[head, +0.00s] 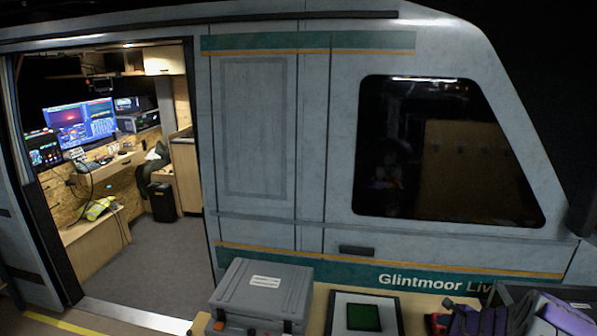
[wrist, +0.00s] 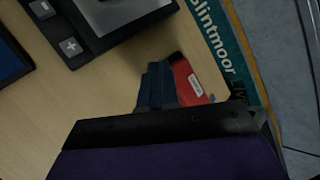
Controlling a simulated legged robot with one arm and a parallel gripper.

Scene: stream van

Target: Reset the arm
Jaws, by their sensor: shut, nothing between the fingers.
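My gripper (wrist: 156,80) shows in the wrist view as dark blue fingers, closed together with nothing held between them. It is above a light wood table top (wrist: 80,110). Just beyond the fingers, a red item with a white label (wrist: 188,80) is partly hidden by them; I cannot tell whether they touch it. In the head view, purple and dark parts of my arm show at the bottom right, low over the table's right end.
In the head view, a grey case (head: 262,290) and a device with a green screen (head: 364,316) stand on the table. Behind is the van's side wall (head: 255,130). Its open doorway at left shows a grey floor (head: 150,255) and a desk with monitors (head: 80,125).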

